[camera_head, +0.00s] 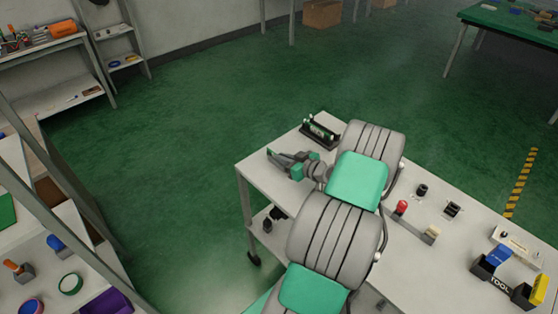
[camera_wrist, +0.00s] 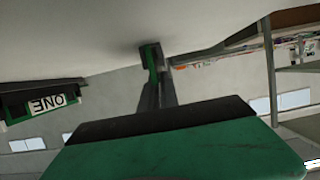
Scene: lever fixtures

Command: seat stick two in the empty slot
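My gripper (camera_head: 277,156) reaches out over the left end of the white worktable. In the wrist view its fingers (camera_wrist: 155,88) are close together on a thin green and dark piece, seen edge-on, which appears to be stick two (camera_wrist: 151,60); no label on it can be read. A dark slotted holder (camera_head: 318,136) with green, white-labelled parts stands at the table's far edge, to the right of my gripper and apart from it. The empty slot cannot be made out.
The worktable (camera_head: 258,172) also bears a red-knobbed lever (camera_head: 402,207), small black fixtures (camera_head: 421,190), a white box (camera_head: 516,246) and a TOOL holder (camera_head: 500,285) on the right. My arm covers the middle of the table. Shelves (camera_head: 60,95) stand at the left.

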